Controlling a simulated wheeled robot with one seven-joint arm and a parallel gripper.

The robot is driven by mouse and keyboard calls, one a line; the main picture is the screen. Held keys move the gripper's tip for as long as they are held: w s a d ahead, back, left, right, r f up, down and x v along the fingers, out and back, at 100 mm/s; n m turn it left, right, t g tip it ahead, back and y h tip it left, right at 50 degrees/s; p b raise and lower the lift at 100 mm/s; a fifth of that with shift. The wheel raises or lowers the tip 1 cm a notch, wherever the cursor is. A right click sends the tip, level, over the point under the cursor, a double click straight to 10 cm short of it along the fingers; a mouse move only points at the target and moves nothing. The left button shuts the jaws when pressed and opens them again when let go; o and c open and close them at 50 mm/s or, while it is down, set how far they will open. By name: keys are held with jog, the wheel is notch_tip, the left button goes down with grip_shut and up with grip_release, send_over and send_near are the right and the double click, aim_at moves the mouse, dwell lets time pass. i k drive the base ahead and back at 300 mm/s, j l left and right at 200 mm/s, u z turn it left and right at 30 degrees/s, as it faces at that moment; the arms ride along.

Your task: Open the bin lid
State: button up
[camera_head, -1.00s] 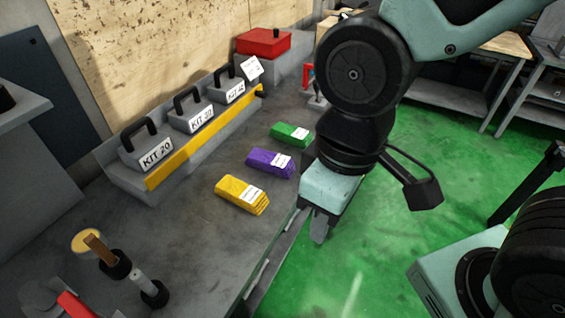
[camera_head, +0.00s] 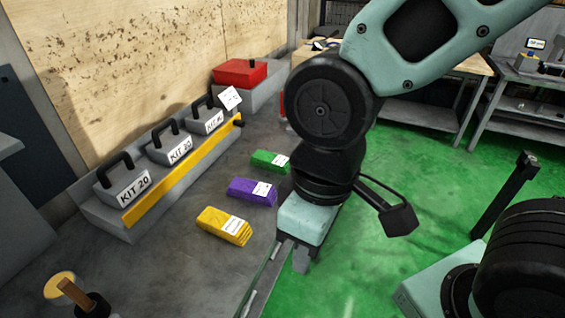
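A red lid (camera_head: 240,71) with a small black knob (camera_head: 252,64) sits closed on a grey bin (camera_head: 262,92) at the back of the bench, in the upper middle of the head view. My gripper (camera_head: 301,260) points down beside the bench's right edge, nearer to me than the bin and well apart from it. One finger shows below the pale hand. The rest is hidden, so I cannot tell whether the gripper is open or shut. Nothing is visibly held.
Grey kit cases (camera_head: 122,182) with black handles stand in a rack with a yellow rail (camera_head: 185,174). Green (camera_head: 268,161), purple (camera_head: 250,191) and yellow (camera_head: 222,225) packs lie on the bench (camera_head: 170,262). The green floor (camera_head: 440,165) to the right is largely open.

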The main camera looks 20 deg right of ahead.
aim_at(235, 66)
jog(key=i+l, duration=0.35)
jog(key=i+l+u, duration=0.1)
jog(key=i+l, duration=0.6)
jog(key=l, duration=0.2)
jog(key=i+l+u, duration=0.1)
jog(key=i+l, duration=0.55)
jog(key=l, duration=0.25)
jog(key=i+l+u, duration=0.1)
jog(key=i+l, duration=0.55)
jog(key=l, duration=0.3)
jog(key=j+u, duration=0.05)
